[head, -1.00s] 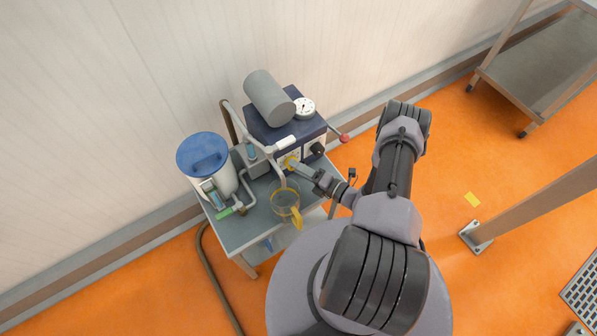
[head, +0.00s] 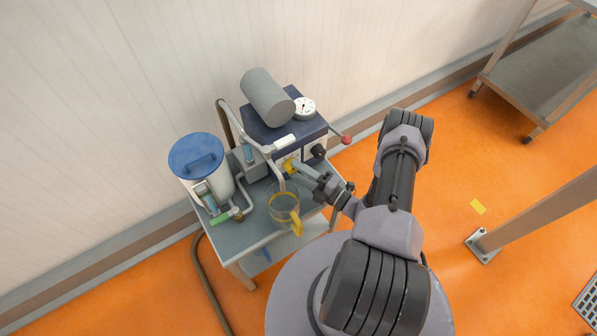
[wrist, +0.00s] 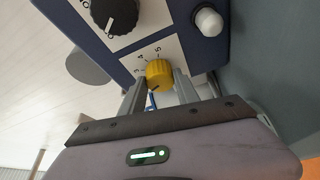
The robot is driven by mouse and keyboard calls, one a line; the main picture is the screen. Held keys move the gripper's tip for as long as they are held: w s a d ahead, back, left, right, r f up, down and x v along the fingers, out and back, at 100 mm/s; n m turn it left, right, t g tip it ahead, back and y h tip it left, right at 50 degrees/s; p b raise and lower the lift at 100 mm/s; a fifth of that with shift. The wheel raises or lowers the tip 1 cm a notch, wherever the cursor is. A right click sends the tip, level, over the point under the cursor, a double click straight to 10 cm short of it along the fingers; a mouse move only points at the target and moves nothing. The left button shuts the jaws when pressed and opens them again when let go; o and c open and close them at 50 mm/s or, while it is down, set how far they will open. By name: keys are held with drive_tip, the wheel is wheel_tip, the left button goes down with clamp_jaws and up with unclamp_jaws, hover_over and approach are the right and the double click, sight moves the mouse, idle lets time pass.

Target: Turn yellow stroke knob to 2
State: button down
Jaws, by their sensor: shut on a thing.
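The yellow stroke knob (wrist: 158,73) sits on a white scale plate on the blue machine front in the wrist view. The figures 3, 4 and 5 show on the plate above it; the rest of the scale is hidden. A small dark mark shows low on the knob's face, but I cannot read its setting surely. My gripper (wrist: 160,82) is shut on the knob, one finger on each side. In the head view my gripper (head: 297,170) reaches the machine's front, and the yellow knob (head: 289,164) shows just beyond the fingers.
A black knob (wrist: 115,14) and a white round button (wrist: 208,22) flank the yellow knob. A bent pipe (head: 277,172) and a blue-lidded container (head: 197,154) are to the left.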

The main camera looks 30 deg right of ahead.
drive_tip(key=c, duration=0.9)
unclamp_jaws()
drive_tip(key=p+v, duration=0.2)
drive_tip(key=v, duration=1.5)
drive_tip(key=shift+s+p, duration=0.2)
drive_tip(key=shift+p, duration=0.2)
drive_tip(key=shift+d, duration=0.1)
